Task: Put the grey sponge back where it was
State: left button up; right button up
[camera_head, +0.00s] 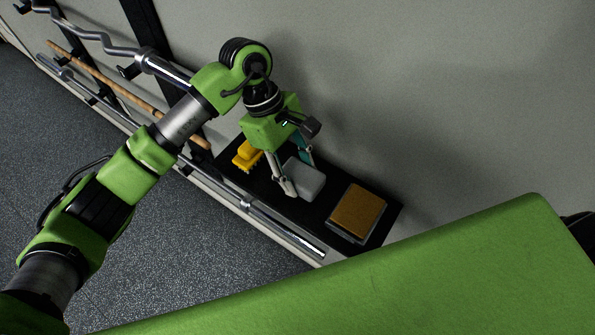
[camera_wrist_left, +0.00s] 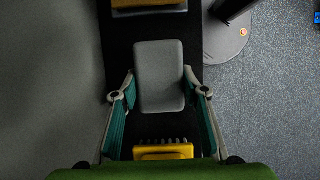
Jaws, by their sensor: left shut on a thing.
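The grey sponge (camera_head: 308,181) is a rounded grey block at the black shelf (camera_head: 320,215) along the wall. My left gripper (camera_head: 299,174) points down at it and is shut on it, a finger on each side. In the left wrist view, the grey sponge (camera_wrist_left: 160,68) lies lengthwise between the fingers of my left gripper (camera_wrist_left: 159,88), which hold its near part. I cannot tell whether the sponge touches the shelf or is just above it. My right gripper is not in view.
A yellow brush (camera_head: 247,155) is left of the sponge, close to the gripper. A brown block on a grey base (camera_head: 357,211) is to the right. Bare shelf shows between the sponge and this block. Metal bars (camera_head: 270,214) and a wooden stick (camera_head: 125,93) run along the wall.

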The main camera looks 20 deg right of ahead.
pick_arm(q)
jog(key=shift+f+p, duration=0.35)
jog(key=shift+f, duration=0.6)
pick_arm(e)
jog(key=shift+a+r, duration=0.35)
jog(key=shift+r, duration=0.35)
pick_arm(q)
jog(key=shift+f+b, duration=0.1)
jog(key=shift+b, duration=0.2)
jog(key=o, duration=1)
jog(key=shift+o, duration=0.2)
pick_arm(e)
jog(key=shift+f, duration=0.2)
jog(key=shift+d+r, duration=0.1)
pick_arm(q)
jog(key=shift+r+p, duration=0.3)
jog(key=shift+p, duration=0.05)
jog(key=b+v, duration=0.4)
jog(key=v, duration=0.7)
jog(key=shift+a+r+b, duration=0.2)
jog(key=shift+r+b, duration=0.15)
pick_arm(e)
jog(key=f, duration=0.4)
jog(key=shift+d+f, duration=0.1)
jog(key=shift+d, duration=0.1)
